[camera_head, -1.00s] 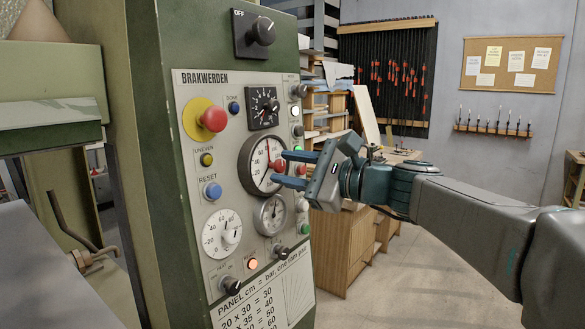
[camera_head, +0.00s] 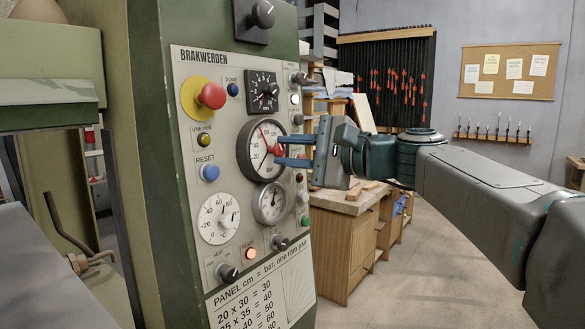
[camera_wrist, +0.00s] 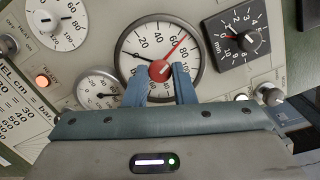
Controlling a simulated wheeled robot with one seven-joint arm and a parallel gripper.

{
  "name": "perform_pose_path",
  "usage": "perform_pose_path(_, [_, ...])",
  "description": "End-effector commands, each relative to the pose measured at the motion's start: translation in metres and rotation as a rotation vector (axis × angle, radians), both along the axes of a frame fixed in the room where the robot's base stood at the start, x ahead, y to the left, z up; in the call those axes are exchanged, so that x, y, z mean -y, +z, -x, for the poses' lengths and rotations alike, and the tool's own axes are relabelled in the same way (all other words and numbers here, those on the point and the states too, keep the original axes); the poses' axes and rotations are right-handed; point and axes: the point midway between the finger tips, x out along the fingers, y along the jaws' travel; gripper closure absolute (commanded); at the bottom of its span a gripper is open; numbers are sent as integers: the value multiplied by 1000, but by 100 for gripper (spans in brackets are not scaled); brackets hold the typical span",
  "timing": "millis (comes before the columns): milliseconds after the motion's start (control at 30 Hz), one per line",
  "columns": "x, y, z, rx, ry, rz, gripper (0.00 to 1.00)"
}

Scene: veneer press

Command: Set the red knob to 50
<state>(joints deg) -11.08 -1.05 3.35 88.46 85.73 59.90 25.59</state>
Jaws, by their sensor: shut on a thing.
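The red knob (camera_wrist: 160,70) sits at the centre of a round white dial (camera_wrist: 133,45) on the press panel. In the head view the knob (camera_head: 278,150) is mostly hidden by my fingers. My gripper (camera_wrist: 160,84) is shut on the red knob, one blue finger on each side. It reaches in from the right in the head view (camera_head: 284,151). In the wrist view the knob's red pointer aims to the upper right, near the 60 mark; I cannot read it exactly. A separate black needle points to the left, toward the low numbers.
A black minute timer (camera_wrist: 236,41) and a smaller gauge (camera_wrist: 98,92) are close to the dial. A red mushroom button (camera_head: 211,95) and a blue reset button (camera_head: 210,172) are on the panel's left. A wooden workbench (camera_head: 347,240) stands behind my arm.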

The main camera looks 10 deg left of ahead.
Motion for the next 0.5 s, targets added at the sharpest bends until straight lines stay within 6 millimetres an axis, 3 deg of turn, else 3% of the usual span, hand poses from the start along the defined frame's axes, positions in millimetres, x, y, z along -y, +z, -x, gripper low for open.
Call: perform_pose_path(500, [0,-2,0,341,35,144,100])
